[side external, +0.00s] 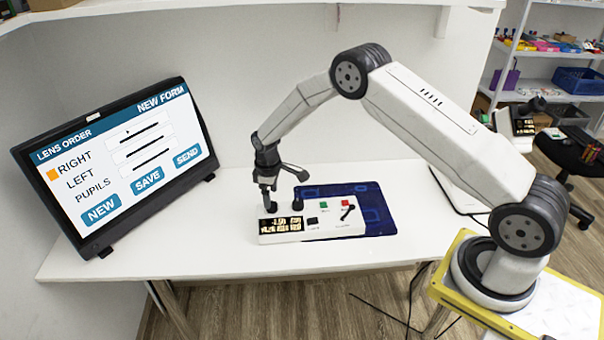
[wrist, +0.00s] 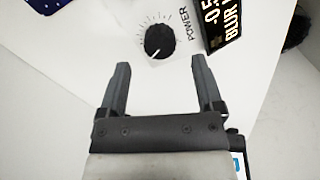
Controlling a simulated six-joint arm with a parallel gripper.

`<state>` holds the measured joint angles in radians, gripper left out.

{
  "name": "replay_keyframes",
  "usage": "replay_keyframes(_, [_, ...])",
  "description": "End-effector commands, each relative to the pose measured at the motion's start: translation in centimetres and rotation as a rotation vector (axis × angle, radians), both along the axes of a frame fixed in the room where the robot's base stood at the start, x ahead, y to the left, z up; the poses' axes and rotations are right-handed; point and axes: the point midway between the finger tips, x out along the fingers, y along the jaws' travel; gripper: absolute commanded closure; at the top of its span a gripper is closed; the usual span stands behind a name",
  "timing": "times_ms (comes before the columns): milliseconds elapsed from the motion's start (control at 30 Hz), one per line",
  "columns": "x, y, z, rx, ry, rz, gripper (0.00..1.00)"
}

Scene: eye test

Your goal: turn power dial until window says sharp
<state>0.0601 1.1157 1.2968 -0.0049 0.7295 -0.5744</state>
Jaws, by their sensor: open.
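The power dial (wrist: 159,41) is a round black knob with tick marks around it and the word POWER beside it. Its pale pointer line aims toward the lower left of the wrist view. The window (wrist: 222,26) beside it is black with lit letters reading BLUR and a number starting -0.5, cut off by the frame edge. My gripper (wrist: 160,64) is open and empty, its fingers pointing toward the dial, one to each side, with the dial just beyond the tips. In the side view my gripper (side external: 270,206) is low over the white box (side external: 335,230), near its lit window (side external: 281,226).
A monitor (side external: 120,165) showing a lens order form stands at left. The white table's (side external: 200,235) front left is clear.

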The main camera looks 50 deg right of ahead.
Motion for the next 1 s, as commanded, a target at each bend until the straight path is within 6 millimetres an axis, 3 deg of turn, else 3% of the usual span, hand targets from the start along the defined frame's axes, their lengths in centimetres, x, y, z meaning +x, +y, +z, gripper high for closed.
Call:
replay_keyframes(300, [0.0,0.0,3.3,0.0,0.0,0.0,0.15])
replay_keyframes(833, [-0.1,0.0,4.0,0.0,0.0,-0.002,0.15])
replay_keyframes(1000, [-0.7,0.2,5.0,0.0,-0.009,-0.021,0.15])
